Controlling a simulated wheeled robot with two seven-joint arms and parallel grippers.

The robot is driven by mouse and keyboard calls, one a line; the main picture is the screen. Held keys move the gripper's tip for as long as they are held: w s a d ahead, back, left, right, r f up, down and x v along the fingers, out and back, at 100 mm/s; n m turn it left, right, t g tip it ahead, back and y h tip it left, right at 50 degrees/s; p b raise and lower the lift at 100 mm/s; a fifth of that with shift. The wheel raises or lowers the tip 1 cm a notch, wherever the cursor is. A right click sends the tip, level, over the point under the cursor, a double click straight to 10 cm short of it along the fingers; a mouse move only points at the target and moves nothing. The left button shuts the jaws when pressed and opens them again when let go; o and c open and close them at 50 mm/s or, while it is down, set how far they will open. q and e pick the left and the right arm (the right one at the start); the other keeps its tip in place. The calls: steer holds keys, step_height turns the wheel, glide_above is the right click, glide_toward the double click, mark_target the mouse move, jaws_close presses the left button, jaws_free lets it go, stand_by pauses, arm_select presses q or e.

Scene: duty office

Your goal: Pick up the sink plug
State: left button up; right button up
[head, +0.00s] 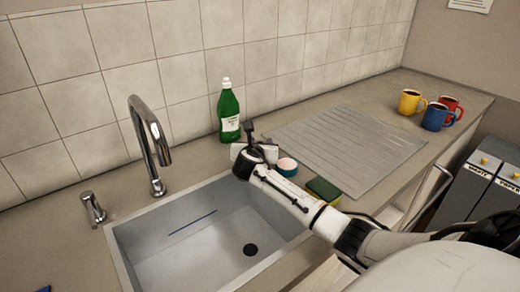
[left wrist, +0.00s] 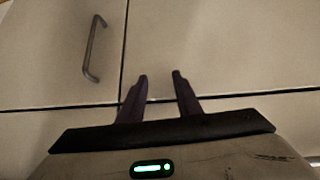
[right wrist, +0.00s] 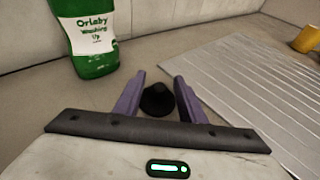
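The sink plug (right wrist: 157,99) is a small black piece with a domed top. In the right wrist view it stands on the worktop between the two fingers of my right gripper (right wrist: 160,76). The fingers are apart, with a gap showing on the plug's right side; contact on its left is unclear. In the head view my right gripper (head: 250,130) is beside the green bottle, and I cannot make out the plug there. My left gripper (left wrist: 160,75) is open and empty in front of pale cabinet doors (left wrist: 200,45); it is out of the head view.
The green washing-up bottle (head: 229,112) stands close behind my right gripper. The ribbed drainer (head: 345,145), a teal-rimmed pot (head: 287,167) and a sponge (head: 323,190) lie to its right. The sink (head: 190,255) with a tap (head: 150,135) is at front left. Mugs (head: 436,116) stand far right.

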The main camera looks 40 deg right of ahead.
jaws_close()
